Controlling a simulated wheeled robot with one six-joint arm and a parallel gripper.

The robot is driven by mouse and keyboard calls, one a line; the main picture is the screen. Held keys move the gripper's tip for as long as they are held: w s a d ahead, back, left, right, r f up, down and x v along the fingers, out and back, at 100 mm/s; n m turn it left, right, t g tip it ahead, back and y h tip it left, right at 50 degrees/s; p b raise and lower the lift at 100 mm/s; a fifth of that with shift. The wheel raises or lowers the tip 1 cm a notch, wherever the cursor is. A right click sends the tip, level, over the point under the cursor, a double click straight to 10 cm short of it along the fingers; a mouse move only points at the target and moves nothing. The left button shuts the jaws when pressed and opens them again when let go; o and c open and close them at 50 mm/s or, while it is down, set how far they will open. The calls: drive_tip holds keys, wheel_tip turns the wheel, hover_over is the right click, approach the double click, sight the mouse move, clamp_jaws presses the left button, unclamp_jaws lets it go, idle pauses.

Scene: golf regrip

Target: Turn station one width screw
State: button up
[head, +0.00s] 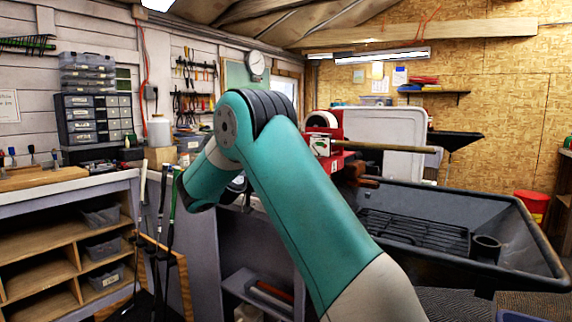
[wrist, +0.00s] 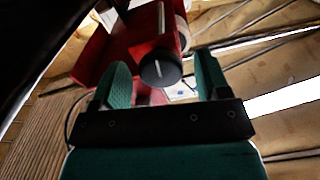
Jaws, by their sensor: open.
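A black round knob (wrist: 160,70) with a white line across its face shows in the wrist view. It sits on a red machine body (wrist: 118,48) and looks like the width screw, though no label reads clearly. My gripper (wrist: 163,64) is open, its two teal fingers on either side of the knob in the picture. I see no clear contact, and the depth between fingers and knob is hard to tell. In the head view the red machine (head: 338,128) stands on the bench behind my teal arm. My gripper and the knob are hidden there.
A club shaft (head: 390,147) extends right from the red machine. A dark basin (head: 450,235) with a rack is at the right. Several clubs (head: 165,215) stand at the left, near a wooden shelf unit (head: 65,250). Small drawers (head: 95,118) stand on the left bench.

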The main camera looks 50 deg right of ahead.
drive_tip(key=shift+d, duration=0.1)
drive_tip(key=c, duration=0.9)
drive_tip(key=shift+n, duration=0.3)
